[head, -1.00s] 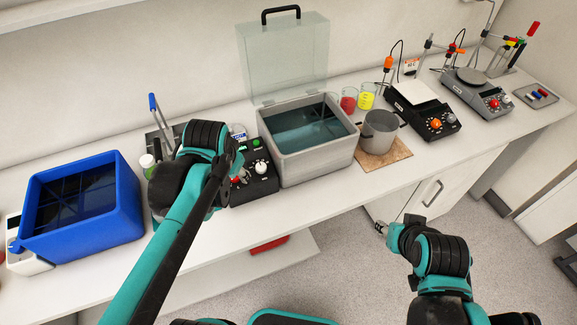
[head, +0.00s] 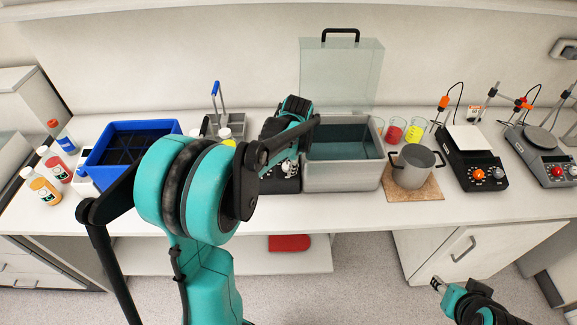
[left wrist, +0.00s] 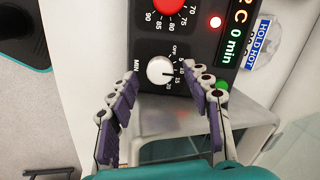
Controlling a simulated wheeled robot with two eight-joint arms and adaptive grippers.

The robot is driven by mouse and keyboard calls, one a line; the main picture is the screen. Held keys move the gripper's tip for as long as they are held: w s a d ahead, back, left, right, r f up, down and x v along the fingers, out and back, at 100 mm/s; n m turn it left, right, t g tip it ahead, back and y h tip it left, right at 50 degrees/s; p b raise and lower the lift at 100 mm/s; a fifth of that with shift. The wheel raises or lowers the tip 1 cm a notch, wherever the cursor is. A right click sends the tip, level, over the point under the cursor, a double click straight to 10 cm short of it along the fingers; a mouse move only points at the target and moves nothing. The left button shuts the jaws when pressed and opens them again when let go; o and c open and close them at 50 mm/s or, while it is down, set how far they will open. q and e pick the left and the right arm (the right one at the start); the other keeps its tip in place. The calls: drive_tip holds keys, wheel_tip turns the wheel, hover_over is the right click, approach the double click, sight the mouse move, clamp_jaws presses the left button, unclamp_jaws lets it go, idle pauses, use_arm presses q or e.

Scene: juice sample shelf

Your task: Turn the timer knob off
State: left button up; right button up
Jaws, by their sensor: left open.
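The white timer knob (left wrist: 160,71) shows in the left wrist view on a black control panel (left wrist: 150,22), with OFF, minute numbers and MIN printed around it. Its dark mark points right, away from OFF, toward the middle numbers. My left gripper (left wrist: 160,78) is open, its purple-padded fingers on either side of the knob; I cannot tell whether they touch it. In the head view my left gripper (head: 289,168) is small over the control box (head: 280,183) beside the grey water bath (head: 342,178), and the knob is hard to make out. My right gripper (head: 438,284) is low at the right, its jaws unclear.
A red knob (left wrist: 170,5), a red light (left wrist: 215,22) and a green button (left wrist: 222,86) are close to the timer knob. A blue tub (head: 125,137) and bottles stand left. A metal pot (head: 412,168) and hotplate (head: 474,160) stand right.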

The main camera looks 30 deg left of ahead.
use_arm(q)
drive_tip(key=shift+w+a+f, duration=0.1)
drive_tip(key=shift+a+f, duration=0.05)
drive_tip(key=shift+f, duration=0.55)
clamp_jaws()
drive_tip(key=shift+n, duration=0.4)
drive_tip(key=n, duration=0.4)
drive_tip(key=shift+n, duration=0.4)
drive_tip(key=n+h+p, duration=0.1)
drive_tip(key=n, duration=0.5)
